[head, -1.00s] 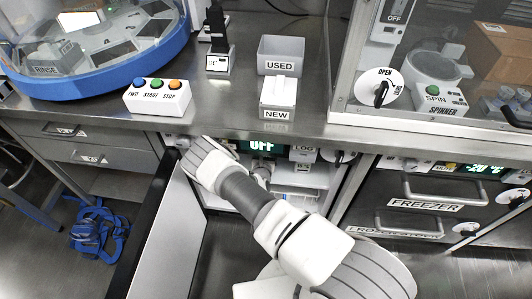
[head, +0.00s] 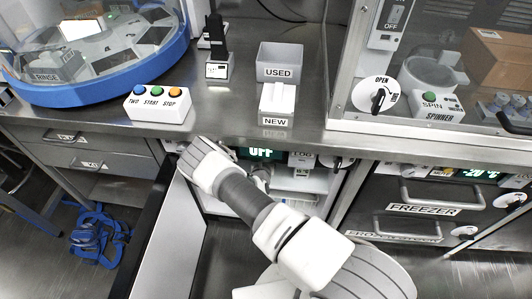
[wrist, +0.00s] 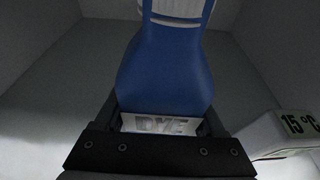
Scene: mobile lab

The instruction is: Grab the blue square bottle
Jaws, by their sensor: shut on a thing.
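A blue bottle (wrist: 165,75) with a white ribbed cap and a white label reading "DYE" fills the middle of the wrist view. My gripper (wrist: 160,122) is shut on its lower part, with the dark jaws on both sides of the label. The bottle is inside a grey-walled compartment. In the head view my arm reaches into the open cabinet under the counter, and both the gripper and the bottle are hidden there.
A white box marked "15 °C" (wrist: 285,132) stands close on the right in the wrist view. The open cabinet door (head: 165,235) stands left of my arm. The counter edge (head: 270,138) runs just above it. Freezer drawers (head: 410,205) are at right.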

